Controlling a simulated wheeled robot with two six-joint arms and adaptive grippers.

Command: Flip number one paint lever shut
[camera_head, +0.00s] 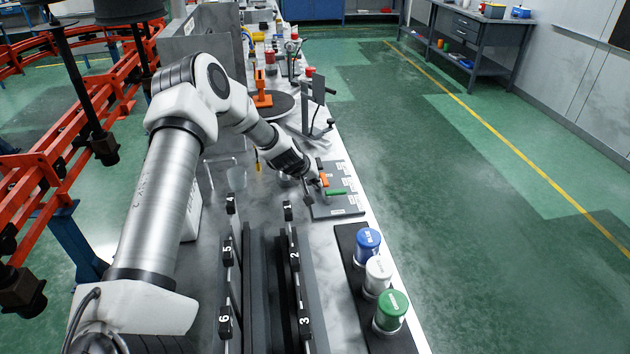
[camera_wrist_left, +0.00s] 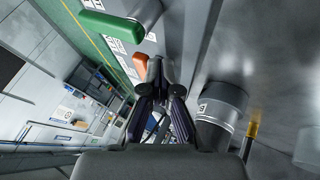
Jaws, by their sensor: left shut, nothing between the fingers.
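A dark panel with white labels (camera_head: 342,207) lies on the bench and carries small levers. A green lever (camera_head: 336,191) and an orange lever (camera_head: 323,180) show on it. In the left wrist view the green lever (camera_wrist_left: 110,26) is at the upper left and the orange lever (camera_wrist_left: 140,66) is just ahead of the fingers. The label digits are too small to tell which lever is number one. My left gripper (camera_head: 310,188) is shut and empty beside the panel's left edge, close to the orange lever. In the left wrist view its fingers (camera_wrist_left: 163,88) meet; contact with the lever cannot be told.
Blue (camera_head: 367,244), white (camera_head: 378,273) and green (camera_head: 391,308) lidded cans stand on a dark strip at the front right. A rack with numbered black blocks (camera_head: 294,255) is at the front. A grey cup (camera_wrist_left: 218,110) stands beside the gripper. Tools and a round plate (camera_head: 274,106) lie farther back.

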